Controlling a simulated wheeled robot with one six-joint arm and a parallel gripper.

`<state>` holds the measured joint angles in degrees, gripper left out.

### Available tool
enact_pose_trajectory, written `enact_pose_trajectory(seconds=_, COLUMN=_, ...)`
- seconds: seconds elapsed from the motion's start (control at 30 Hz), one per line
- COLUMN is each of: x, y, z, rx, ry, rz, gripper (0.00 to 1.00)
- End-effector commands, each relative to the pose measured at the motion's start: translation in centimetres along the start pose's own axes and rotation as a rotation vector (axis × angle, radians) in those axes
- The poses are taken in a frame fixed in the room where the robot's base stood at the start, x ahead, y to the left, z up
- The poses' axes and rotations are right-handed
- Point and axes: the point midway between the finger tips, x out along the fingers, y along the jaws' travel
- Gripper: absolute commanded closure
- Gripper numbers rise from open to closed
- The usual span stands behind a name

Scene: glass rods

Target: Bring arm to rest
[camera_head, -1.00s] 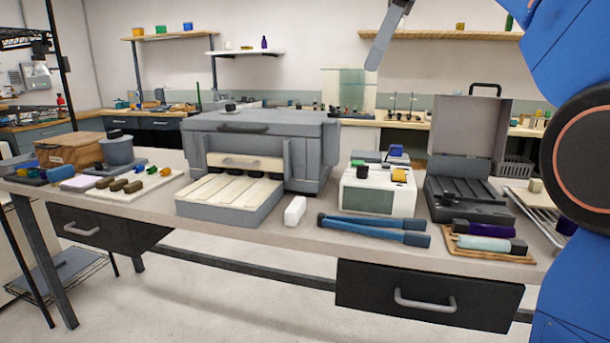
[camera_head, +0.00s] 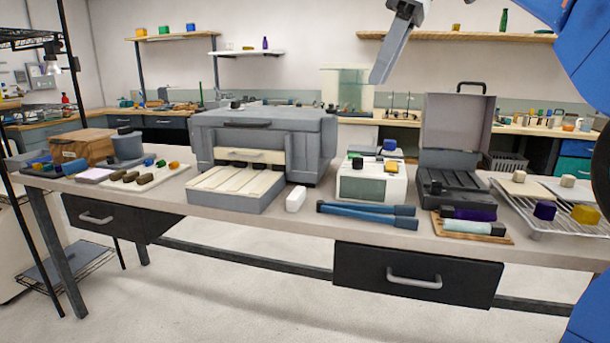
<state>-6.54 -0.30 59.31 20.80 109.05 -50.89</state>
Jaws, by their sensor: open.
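My gripper (camera_head: 390,52) hangs at the top of the head view, in front of the back wall, high above the workbench. I see a grey finger pointing down and to the left; the other finger is not clearly seen. It is open, nothing shows in it, and it is apart from everything on the bench. Blue links of my arm show along the right edge.
The workbench (camera_head: 262,215) carries a large grey machine (camera_head: 318,148), blue-handled rods (camera_head: 368,222), an open grey case (camera_head: 463,125), a wooden board (camera_head: 440,230) with glass rods, and a wire rack (camera_head: 545,225). The air above the bench is free.

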Motion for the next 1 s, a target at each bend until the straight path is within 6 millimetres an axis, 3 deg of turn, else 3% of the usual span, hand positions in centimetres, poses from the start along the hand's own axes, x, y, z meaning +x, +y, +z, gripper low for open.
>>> enact_pose_trajectory(seconds=0.23, x=2.1, y=-1.1, z=3.1, rx=0.143, ry=-0.005, rz=0.044, gripper=0.52)
enact_pose_trajectory(seconds=0.37, x=4.4, y=-2.1, z=6.2, rx=0.263, ry=-0.009, rz=0.085, gripper=0.52)
enact_pose_trajectory(seconds=0.67, x=11.8, y=-5.3, z=15.0, rx=0.550, ry=-0.014, rz=0.200, gripper=0.52)
enact_pose_trajectory(seconds=1.0, x=22.4, y=-10.4, z=26.6, rx=0.829, ry=-0.004, rz=0.336, gripper=0.52)
